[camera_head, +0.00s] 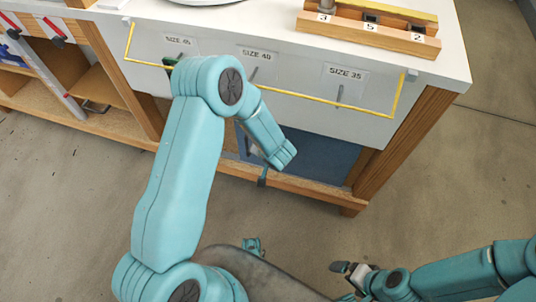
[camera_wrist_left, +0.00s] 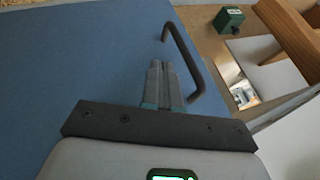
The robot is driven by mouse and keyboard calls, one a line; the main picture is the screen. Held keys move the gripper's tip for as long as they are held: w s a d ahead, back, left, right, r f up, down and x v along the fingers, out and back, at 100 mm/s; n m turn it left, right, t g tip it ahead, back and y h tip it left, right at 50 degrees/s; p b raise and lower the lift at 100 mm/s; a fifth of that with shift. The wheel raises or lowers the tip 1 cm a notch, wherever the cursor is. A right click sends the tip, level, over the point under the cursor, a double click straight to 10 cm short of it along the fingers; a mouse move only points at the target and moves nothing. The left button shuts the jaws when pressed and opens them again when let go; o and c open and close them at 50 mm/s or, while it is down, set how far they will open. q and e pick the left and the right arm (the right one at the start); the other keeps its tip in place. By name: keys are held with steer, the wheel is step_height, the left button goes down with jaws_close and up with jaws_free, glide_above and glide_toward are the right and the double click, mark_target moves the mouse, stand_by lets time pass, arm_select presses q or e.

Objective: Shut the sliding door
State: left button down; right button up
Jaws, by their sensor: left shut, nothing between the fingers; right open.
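The sliding door is a flat blue panel (camera_head: 320,158) in the lower part of the wooden cabinet; it fills much of the left wrist view (camera_wrist_left: 75,80). A dark bar handle (camera_wrist_left: 188,58) stands out from it near its edge. My left gripper (camera_wrist_left: 158,66) is shut and empty. Its fingertips are just left of the handle in that view; whether they touch it or the panel I cannot tell. In the head view my left forearm hides most of this gripper. My right gripper (camera_head: 347,275) is open and empty, low over the floor, away from the cabinet.
The white front panel (camera_head: 300,85) above the door carries size labels and a yellow frame. A wooden block (camera_head: 370,28) with numbered slots stands on the top. A green box (camera_wrist_left: 228,19) and wooden parts show past the door's edge. Floor in front is clear.

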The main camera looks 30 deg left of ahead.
arm_select(q)
steer(key=a, duration=0.3)
steer(key=shift+s+r+b, duration=0.1)
steer(key=shift+r+b, duration=0.1)
steer(key=shift+b, duration=0.1)
steer(key=s+a+p, duration=0.2)
steer(key=a, duration=0.9)
steer(key=s+a+p, duration=0.2)
steer(key=s+a, duration=0.1)
steer(key=a, duration=0.9)
steer(key=s+a+p, duration=0.3)
steer(key=a, duration=0.9)
steer(key=shift+s+r, duration=0.15)
steer(key=shift+s, duration=0.1)
